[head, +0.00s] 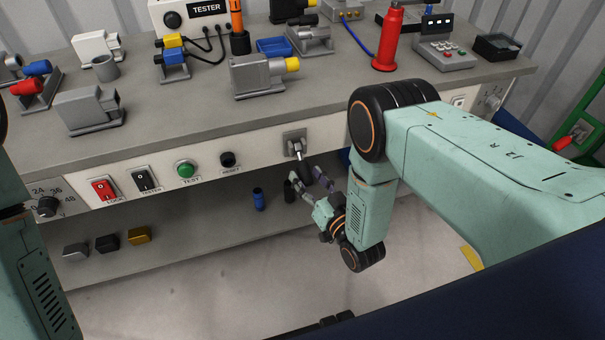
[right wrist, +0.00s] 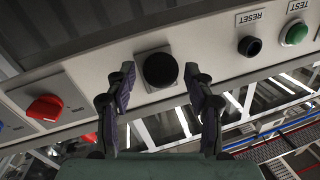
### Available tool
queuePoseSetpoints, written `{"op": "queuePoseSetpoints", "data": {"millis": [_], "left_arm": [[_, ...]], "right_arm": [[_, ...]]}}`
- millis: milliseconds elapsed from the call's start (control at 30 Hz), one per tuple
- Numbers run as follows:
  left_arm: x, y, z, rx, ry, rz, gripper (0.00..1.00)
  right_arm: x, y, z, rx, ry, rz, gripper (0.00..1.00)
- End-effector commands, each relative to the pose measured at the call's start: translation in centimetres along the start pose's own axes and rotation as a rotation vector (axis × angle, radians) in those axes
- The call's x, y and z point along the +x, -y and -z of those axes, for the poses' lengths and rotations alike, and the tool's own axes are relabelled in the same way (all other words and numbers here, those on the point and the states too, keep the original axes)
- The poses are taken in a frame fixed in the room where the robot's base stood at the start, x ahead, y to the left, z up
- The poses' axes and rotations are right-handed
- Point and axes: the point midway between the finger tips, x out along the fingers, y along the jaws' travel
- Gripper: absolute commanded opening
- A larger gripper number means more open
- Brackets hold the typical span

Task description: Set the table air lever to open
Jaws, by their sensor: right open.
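The table air lever (head: 300,153) sits on a small grey plate on the bench's front panel, right of the RESET button. Its metal rod points outward and down to a black handle. In the right wrist view I see the handle's round black end (right wrist: 160,69) almost end-on. My right gripper (head: 307,184) is open just below and in front of the handle. In the right wrist view its two fingers (right wrist: 160,85) stand either side of the black end, with gaps on both sides. I cannot read any lever label. My left gripper is not in view.
Left of the lever are the RESET button (head: 228,160), green TEST button (head: 186,169), TESTER switch (head: 145,179) and red switch (head: 104,189). A red knob (right wrist: 45,107) is on the lever's other side.

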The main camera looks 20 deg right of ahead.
Motion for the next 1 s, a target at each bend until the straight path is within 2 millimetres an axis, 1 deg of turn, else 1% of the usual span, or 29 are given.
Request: {"op": "queuePoseSetpoints", "data": {"millis": [33, 100, 200, 300, 533, 1000], "left_arm": [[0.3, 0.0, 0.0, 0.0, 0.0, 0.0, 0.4], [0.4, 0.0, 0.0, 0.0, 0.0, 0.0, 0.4], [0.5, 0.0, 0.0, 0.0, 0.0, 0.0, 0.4], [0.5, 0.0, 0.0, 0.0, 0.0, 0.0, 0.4], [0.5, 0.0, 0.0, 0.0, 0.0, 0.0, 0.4], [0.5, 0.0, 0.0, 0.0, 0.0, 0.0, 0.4]], "right_arm": [[0.7, 0.0, -0.1, 0.0, -0.001, 0.001, 0.53], [1.4, 0.1, -0.1, 0.0, -0.001, 0.001, 0.53], [2.1, 0.1, -0.1, 0.0, 0.0, 0.001, 0.53], [2.4, 0.2, -0.1, 0.0, 0.001, 0.0, 0.53], [2.4, 0.3, -0.1, 0.0, 0.002, 0.0, 0.52], [2.4, 0.3, -0.1, 0.0, 0.002, -0.001, 0.12]]}}
